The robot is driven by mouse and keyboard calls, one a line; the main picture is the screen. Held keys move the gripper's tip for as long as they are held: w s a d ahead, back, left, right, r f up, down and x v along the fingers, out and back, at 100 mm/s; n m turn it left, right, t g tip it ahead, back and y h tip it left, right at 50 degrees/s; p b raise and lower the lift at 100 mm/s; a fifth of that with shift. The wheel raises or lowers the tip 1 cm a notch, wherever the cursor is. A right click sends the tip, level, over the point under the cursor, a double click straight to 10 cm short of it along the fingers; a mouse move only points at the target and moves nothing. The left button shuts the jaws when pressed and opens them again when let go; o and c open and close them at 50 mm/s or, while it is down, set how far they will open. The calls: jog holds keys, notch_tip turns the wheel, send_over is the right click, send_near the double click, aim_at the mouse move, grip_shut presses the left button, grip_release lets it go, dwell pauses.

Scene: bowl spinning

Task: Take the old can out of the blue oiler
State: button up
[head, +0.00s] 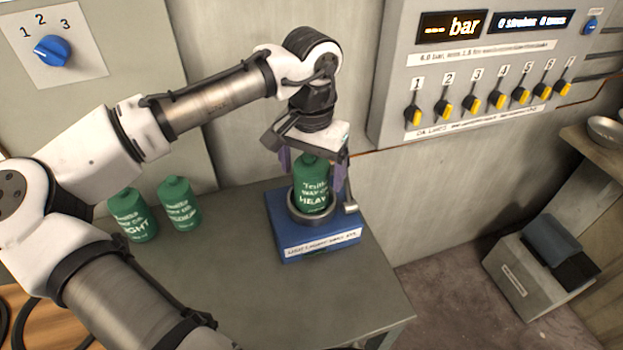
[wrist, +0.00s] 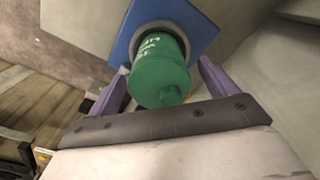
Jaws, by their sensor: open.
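The blue oiler (head: 285,240) stands on the grey table, with a grey ring on top and a white label on its front. A green can (head: 313,190), marked "HEAVY", stands upright in the ring. My gripper (head: 315,178) is above the oiler, pointing down, with its purple fingers on either side of the can. In the wrist view my gripper (wrist: 162,88) is open and the green can (wrist: 160,78) sits between the fingers, with gaps visible at its sides. The blue oiler (wrist: 200,22) shows behind the can. The can's lower end is hidden in the ring.
Two more green cans, one marked "LIGHT" (head: 132,215) and one beside it (head: 179,204), stand on the table (head: 235,300) to the left. A control panel (head: 490,70) with yellow-tipped levers hangs on the wall at right. The table's front right is clear.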

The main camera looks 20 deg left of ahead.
jog(key=shift+f, duration=0.65)
jog(key=c, duration=1.5)
jog(key=shift+o, duration=0.2)
jog(key=shift+r, duration=0.15)
